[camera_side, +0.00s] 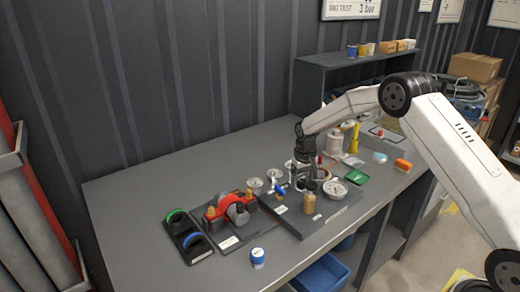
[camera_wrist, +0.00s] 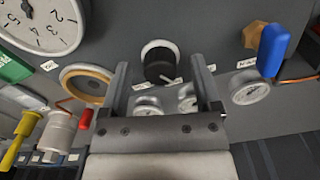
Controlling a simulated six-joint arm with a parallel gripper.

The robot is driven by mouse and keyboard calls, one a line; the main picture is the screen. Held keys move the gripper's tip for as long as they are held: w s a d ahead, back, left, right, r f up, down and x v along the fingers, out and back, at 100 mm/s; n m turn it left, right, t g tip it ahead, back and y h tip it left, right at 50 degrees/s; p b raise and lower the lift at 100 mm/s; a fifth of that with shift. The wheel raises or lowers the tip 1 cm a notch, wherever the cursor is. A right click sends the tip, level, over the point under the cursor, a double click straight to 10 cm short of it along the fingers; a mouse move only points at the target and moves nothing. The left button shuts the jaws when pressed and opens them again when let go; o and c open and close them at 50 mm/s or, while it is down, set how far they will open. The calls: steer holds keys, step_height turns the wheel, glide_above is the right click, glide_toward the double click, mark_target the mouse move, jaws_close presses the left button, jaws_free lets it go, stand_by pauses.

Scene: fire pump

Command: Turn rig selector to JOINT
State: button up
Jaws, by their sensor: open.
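A round black knob (camera_wrist: 160,66) with a pale ring behind it stands on the grey rig panel (camera_wrist: 205,25); I take it to be the rig selector. Small white labels lie around it, too small to read. In the wrist view my gripper (camera_wrist: 160,80) is open, with one finger on each side of the knob. I cannot tell whether the fingers touch it. In the side view my gripper (camera_side: 304,178) points down over the rig board (camera_side: 318,222) and hides the knob.
A blue-handled valve (camera_wrist: 275,50) and small gauge (camera_wrist: 248,90) are at the right in the wrist view. A brass-rimmed port (camera_wrist: 86,85) and a large gauge (camera_wrist: 42,22) are at the left. The bench (camera_side: 130,195) is clear at its left end.

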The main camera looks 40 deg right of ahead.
steer(key=shift+f, duration=0.1)
jaws_close()
stand_by(0.3)
steer(key=shift+n, duration=1.5)
jaws_free()
